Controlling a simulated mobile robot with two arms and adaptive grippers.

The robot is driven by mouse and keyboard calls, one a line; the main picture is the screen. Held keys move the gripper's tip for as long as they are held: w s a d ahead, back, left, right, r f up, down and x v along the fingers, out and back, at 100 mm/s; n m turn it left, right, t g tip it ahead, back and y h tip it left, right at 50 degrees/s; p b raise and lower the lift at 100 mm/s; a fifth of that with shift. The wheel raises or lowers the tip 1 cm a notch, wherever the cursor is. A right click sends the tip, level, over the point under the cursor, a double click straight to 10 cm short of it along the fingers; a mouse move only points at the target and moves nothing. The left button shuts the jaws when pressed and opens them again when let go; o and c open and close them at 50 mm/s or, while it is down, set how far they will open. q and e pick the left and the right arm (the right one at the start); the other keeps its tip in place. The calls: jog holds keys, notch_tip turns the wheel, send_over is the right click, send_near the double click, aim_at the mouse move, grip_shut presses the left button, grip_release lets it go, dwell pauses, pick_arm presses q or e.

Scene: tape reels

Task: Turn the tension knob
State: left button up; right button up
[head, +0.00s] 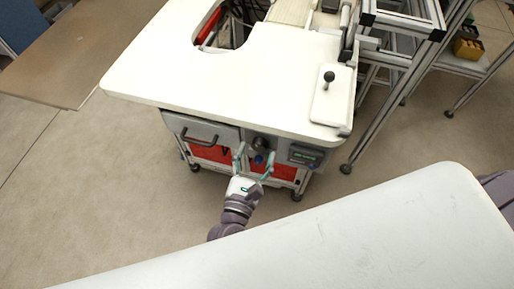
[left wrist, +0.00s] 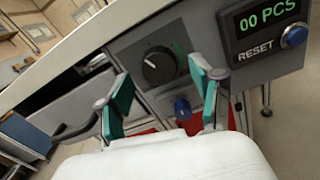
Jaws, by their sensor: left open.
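The tension knob (left wrist: 158,66) is a round black dial with a white pointer mark on the dark front panel. In the head view the knob (head: 262,143) sits under the front edge of the white machine table. My left gripper (head: 255,157) is in front of the panel, open and empty. In the left wrist view its green-padded fingers (left wrist: 160,85) are spread, with the knob showing in the gap between them. They look apart from the knob; the exact distance is unclear. My right gripper is out of view.
A blue knob or button (left wrist: 182,108) is below the dial. A counter display (left wrist: 265,15) reading "00 PCS" and a blue reset button (left wrist: 294,35) are to the right. A drawer handle (head: 199,138) is left. The white tabletop (head: 150,70) overhangs the panel.

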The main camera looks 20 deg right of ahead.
pick_arm(q)
jog(key=shift+w+d, duration=0.35)
jog(key=shift+w, duration=0.15)
jog(key=c, duration=1.1)
jog(key=shift+c, duration=0.2)
